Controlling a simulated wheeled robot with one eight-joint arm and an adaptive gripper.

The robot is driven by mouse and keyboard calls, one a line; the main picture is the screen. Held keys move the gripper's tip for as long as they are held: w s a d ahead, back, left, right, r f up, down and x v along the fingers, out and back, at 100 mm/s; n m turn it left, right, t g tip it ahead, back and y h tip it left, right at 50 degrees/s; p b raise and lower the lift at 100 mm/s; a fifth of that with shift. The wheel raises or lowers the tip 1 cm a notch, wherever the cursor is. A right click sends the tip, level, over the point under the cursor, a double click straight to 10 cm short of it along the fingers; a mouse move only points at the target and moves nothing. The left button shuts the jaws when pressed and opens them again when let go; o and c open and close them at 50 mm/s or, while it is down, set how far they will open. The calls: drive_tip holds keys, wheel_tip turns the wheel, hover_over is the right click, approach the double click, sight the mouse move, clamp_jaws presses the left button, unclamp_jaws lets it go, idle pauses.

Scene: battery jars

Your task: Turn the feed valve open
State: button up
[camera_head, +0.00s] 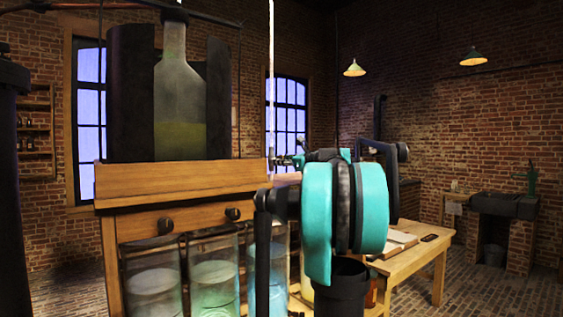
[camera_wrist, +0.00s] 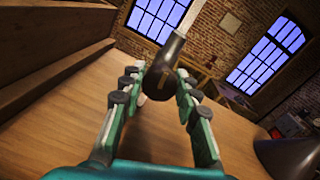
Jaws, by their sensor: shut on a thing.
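In the wrist view, the feed valve (camera_wrist: 168,62) appears as a dark rounded body with a pale tube rising from it. My gripper (camera_wrist: 158,84) has one green finger on each side of its lower part and is shut on it. In the head view, my gripper (camera_head: 288,160) is small and dark at the right end of the wooden cabinet top, beside a thin pale vertical tube (camera_head: 271,90). My teal wrist hides part of this area. The valve's turn angle cannot be told.
A glass bottle (camera_head: 180,95) with greenish liquid stands on the wooden cabinet (camera_head: 185,185), before a dark curved shield. Glass jars (camera_head: 213,275) with liquid stand below its drawers. A wooden table (camera_head: 425,262) with papers is behind my arm. Open floor lies at the right.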

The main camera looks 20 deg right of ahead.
drive_tip(key=n, duration=0.7)
drive_tip(key=shift+n, duration=0.4)
drive_tip(key=n, duration=0.4)
drive_tip(key=shift+h, duration=0.4)
drive_tip(key=shift+n, duration=1.9)
drive_tip(key=o, duration=1.2)
drive_tip(key=shift+c, duration=0.2)
drive_tip(key=shift+s, duration=0.1)
drive_tip(key=v, duration=1.1)
drive_tip(key=shift+s+r, duration=0.25)
drive_tip(key=shift+s, duration=0.15)
